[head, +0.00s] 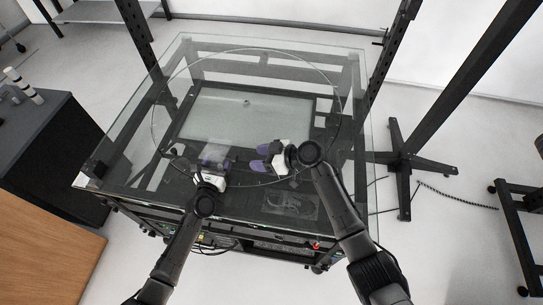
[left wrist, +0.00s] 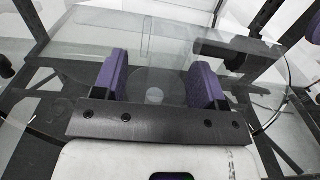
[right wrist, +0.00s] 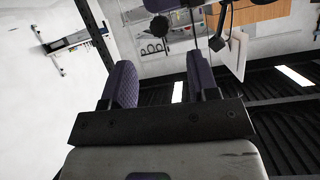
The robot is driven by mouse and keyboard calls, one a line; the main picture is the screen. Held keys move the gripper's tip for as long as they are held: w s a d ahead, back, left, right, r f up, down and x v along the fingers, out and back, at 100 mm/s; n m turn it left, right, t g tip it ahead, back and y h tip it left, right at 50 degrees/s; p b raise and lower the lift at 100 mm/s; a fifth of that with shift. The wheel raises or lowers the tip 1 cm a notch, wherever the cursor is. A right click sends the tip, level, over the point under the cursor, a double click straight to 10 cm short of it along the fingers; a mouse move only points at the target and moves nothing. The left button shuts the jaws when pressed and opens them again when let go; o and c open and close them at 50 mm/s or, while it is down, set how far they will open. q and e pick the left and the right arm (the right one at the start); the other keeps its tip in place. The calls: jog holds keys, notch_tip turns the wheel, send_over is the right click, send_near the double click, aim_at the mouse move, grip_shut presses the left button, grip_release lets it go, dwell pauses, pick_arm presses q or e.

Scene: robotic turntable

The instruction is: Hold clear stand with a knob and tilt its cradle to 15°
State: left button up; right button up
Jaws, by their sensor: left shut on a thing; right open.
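My left gripper (head: 214,158) is over the front left of the glass top. In the left wrist view its purple fingers (left wrist: 157,80) stand apart on either side of a clear, see-through piece (left wrist: 150,68), which looks like the clear stand. Its outline is faint against the glass, so the cradle's angle cannot be read. My right gripper (head: 263,158) is open and empty, with its fingers pointing left toward the left gripper. In the right wrist view a dark round knob-like part (right wrist: 160,28) shows beyond the fingers (right wrist: 160,88); I cannot tell what it belongs to.
The glass table top (head: 110,150) carries a large round clear turntable disc (head: 247,52). A faint clear square (head: 291,204) shows near the front right. A dark cabinet (head: 45,130) and a wooden surface (head: 45,250) stand at the left. A dark post (head: 400,140) rises at the right.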

jog(key=shift+v, duration=2)
pick_arm(q)
jog(key=o, duration=1.2)
jog(key=shift+s, duration=0.1)
